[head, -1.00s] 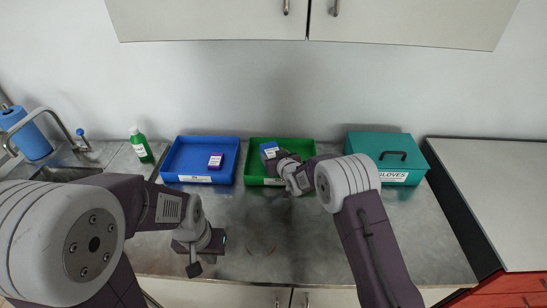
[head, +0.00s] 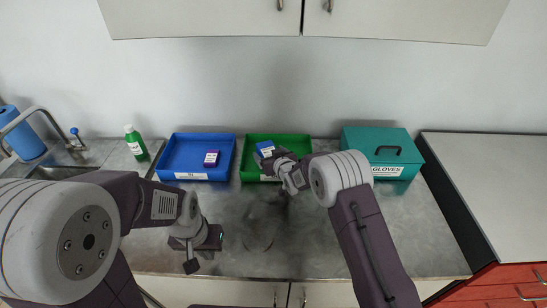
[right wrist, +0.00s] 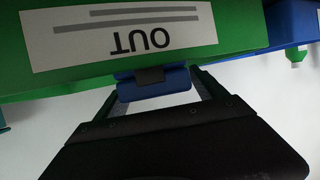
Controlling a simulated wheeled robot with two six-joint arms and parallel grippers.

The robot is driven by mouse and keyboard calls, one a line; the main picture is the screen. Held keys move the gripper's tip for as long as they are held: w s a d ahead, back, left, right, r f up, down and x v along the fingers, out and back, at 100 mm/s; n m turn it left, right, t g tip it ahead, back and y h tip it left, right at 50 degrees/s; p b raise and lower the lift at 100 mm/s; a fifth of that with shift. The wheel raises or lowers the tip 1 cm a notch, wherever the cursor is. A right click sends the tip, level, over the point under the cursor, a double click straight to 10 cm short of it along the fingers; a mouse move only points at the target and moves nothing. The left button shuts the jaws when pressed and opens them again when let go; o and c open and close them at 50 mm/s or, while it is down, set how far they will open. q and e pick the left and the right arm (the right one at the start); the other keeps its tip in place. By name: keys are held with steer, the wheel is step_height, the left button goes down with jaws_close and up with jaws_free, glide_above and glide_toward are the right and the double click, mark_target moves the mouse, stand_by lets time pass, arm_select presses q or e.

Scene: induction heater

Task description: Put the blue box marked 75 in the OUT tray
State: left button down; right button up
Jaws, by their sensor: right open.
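The blue box (head: 265,148) shows a pale label, too small to read, at the left part of the green tray (head: 305,142). My right gripper (head: 280,160) is open at the tray's front wall, beside the box. In the right wrist view, the upside-down OUT label (right wrist: 125,38) is on that wall. The blue box (right wrist: 155,88) shows past its rim, between the open fingers (right wrist: 155,92). I cannot tell if it touches the tray floor. My left gripper (head: 203,248) hangs over the bare counter; its jaw opening is unclear.
A blue tray (head: 230,150) stands left of the green one, with a purple box (head: 211,158) in it. A teal GLOVES box (head: 385,150) stands to the right. A green bottle (head: 136,145) and a sink are left. The middle counter (head: 290,235) is clear.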

steer(key=b+v, duration=0.1)
steer(key=v, duration=1)
steer(key=shift+s+d+r, duration=0.15)
steer(key=shift+s+d, duration=0.05)
steer(key=shift+s, duration=0.1)
